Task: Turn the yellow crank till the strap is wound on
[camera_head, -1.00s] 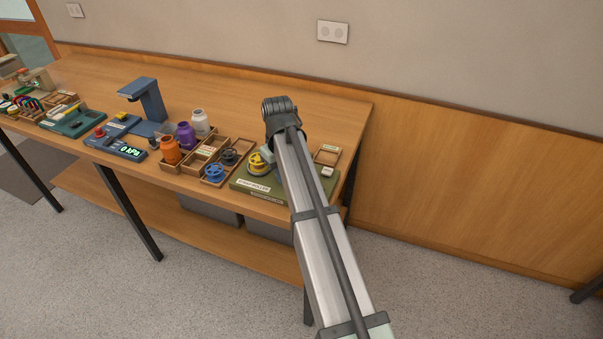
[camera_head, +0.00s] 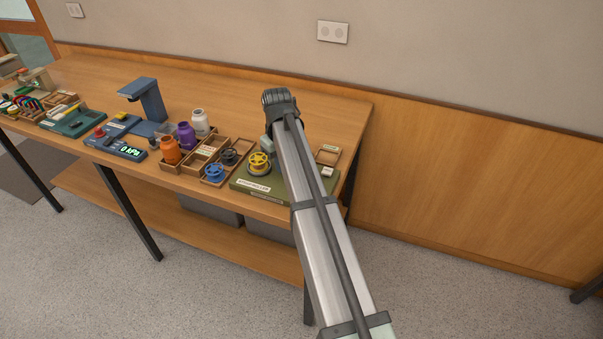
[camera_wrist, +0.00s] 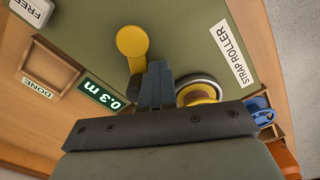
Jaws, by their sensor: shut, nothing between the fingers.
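The strap roller (camera_head: 240,184) is a flat olive-green base at the right end of the bench. Its label (camera_wrist: 230,55) reads STRAP ROLLER in the wrist view. The yellow crank (camera_wrist: 132,42) shows there as a rounded end and an arm running down behind my fingers. My gripper (camera_wrist: 157,70) is shut and empty, its fingertips beside the crank arm; I cannot tell if they touch. A yellow spool (camera_head: 259,162) sits on the base and is partly hidden behind my gripper in the wrist view (camera_wrist: 198,93). A display (camera_wrist: 103,93) reads 0.3 m. My arm hides the crank in the head view.
A wooden tray (camera_wrist: 48,67) with a DONE label lies beside the base. A white FREE block (camera_wrist: 32,9) is near it. Blue and dark spools (camera_head: 214,173) sit in a compartment tray to the left, with orange, purple and white bottles (camera_head: 186,135) behind.

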